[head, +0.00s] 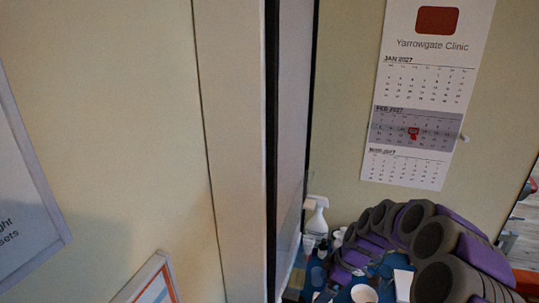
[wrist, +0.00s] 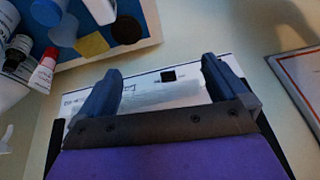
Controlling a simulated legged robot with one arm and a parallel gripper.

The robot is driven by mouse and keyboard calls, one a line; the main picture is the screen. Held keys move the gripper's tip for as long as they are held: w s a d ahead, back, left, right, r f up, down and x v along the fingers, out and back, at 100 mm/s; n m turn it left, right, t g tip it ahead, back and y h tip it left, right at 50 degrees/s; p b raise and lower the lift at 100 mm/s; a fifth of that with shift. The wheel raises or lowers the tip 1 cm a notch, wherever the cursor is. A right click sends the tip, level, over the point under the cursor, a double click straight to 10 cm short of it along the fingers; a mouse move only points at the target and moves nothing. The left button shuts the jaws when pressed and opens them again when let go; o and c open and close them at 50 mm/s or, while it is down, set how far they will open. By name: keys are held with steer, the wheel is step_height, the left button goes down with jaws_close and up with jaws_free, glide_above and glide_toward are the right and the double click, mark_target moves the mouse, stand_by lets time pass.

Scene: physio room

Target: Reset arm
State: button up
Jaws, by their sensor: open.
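My arm (head: 440,250), purple and dark grey, reaches in from the bottom right of the head view. My gripper is not visible in that view. In the wrist view my gripper (wrist: 162,88) has its two dark blue fingers spread wide apart, with nothing held between them. Behind the fingers is a white printed sheet (wrist: 140,98), partly hidden by the gripper.
A white spray bottle (head: 317,218) and other small items stand low beside my arm. A wall calendar (head: 425,95) hangs behind. A pale post or frame edge (head: 235,150) stands left of centre. Bottles and a red-capped tube (wrist: 44,70) show at the wrist view's upper left.

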steer(key=s+a+r+m, duration=0.2)
steer(key=s+a+r, duration=0.2)
steer(key=s+r, duration=0.3)
steer(key=s+r+m+h, duration=0.1)
steer(key=s+m, duration=0.3)
steer(key=s, duration=0.6)
steer(key=s+d+r+m+g+h, duration=0.1)
steer(key=s+r+m+h, duration=0.1)
steer(key=s, duration=0.8)
steer(key=s+d+r+m+g+h, duration=0.1)
steer(key=s+r+m, duration=0.2)
steer(key=s+m, duration=0.3)
steer(key=s, duration=0.4)
steer(key=shift+h, duration=0.3)
